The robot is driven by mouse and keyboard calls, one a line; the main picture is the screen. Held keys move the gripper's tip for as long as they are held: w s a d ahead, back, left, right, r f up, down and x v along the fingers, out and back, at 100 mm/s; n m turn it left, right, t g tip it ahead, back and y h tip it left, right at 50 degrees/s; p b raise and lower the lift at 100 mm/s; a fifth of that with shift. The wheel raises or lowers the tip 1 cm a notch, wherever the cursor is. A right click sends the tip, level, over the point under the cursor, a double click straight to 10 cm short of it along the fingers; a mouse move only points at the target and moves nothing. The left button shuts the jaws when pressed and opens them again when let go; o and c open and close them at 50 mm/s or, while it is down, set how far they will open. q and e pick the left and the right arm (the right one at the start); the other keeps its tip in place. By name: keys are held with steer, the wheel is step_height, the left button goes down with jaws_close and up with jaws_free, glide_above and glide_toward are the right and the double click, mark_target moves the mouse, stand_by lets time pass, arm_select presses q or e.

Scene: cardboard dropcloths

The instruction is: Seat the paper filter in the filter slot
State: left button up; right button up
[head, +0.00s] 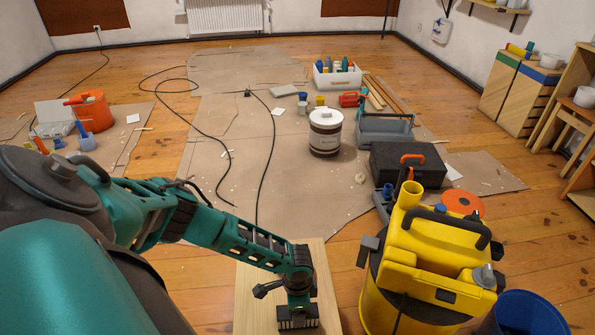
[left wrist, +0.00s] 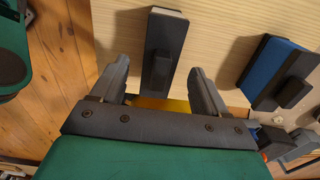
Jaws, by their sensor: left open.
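In the left wrist view, a dark block with a pale end face and a raised grip (left wrist: 165,45) lies on a light wooden board. I take it for the paper filter, but its material is not clear. A second dark block with a blue face (left wrist: 268,72) lies to its right. My left gripper (left wrist: 155,70) is open, its fingers on either side of the first block, not visibly closed on it. In the head view my left gripper (head: 298,318) is low over the board (head: 252,290) and hides the blocks. No filter slot can be made out. My right gripper is out of view.
A yellow vacuum (head: 430,260) stands right of the board, with a dark blue bucket (head: 525,315) beside it. A black case (head: 408,165), a grey tool tray (head: 385,130) and a white bucket (head: 325,132) stand beyond. Cables cross the cardboard (head: 225,150), which has clear room.

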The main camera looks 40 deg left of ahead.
arm_select(q)
steer(key=shift+f, duration=0.8)
steer(key=shift+r, duration=0.1)
jaws_close()
